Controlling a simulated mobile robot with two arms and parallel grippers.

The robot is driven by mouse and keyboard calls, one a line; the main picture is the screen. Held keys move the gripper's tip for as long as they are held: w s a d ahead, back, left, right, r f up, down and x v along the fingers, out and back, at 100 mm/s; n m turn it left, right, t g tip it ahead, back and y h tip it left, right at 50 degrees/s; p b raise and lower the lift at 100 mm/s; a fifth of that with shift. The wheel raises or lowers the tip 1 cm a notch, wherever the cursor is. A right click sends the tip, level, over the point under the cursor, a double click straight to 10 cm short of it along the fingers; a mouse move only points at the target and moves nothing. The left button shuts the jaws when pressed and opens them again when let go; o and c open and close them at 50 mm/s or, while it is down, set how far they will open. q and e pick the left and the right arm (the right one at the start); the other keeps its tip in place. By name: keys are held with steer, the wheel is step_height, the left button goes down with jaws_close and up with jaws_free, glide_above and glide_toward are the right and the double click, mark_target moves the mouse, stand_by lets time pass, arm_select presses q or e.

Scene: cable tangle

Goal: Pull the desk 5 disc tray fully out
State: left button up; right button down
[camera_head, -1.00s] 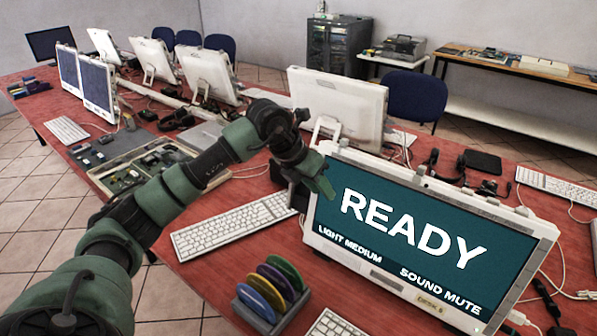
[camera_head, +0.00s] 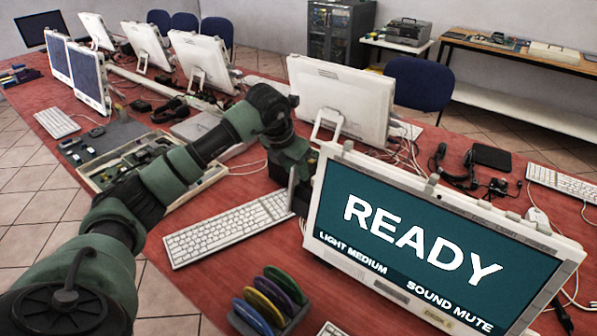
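The desk 5 computer is a white all-in-one monitor (camera_head: 440,245) at the right front, its teal screen reading READY, LIGHT MEDIUM and SOUND MUTE. A small label, hard to read, sits on its lower bezel. I cannot make out the disc tray; the monitor's left side edge is seen too steeply and is partly behind my arm. My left gripper (camera_head: 303,172) is close beside that left edge, pointing down. Its fingers are dark and partly hidden, so I cannot tell their opening or any contact. My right gripper is not in view.
A white keyboard (camera_head: 228,228) lies left of the monitor. A rack of coloured discs (camera_head: 268,302) stands in front of it. An open case of parts (camera_head: 128,163) lies under my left arm. Another white monitor (camera_head: 340,100) stands behind. Cables and headphones clutter the right side.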

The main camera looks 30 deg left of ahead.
mark_target(298, 179)
arm_select(q)
steer(key=shift+x, duration=1.2)
steer(key=shift+w+f, duration=0.15)
steer(key=shift+f, duration=0.1)
jaws_close()
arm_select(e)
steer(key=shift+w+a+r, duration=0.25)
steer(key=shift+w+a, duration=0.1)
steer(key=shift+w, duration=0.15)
arm_select(q)
steer(key=shift+a, duration=0.1)
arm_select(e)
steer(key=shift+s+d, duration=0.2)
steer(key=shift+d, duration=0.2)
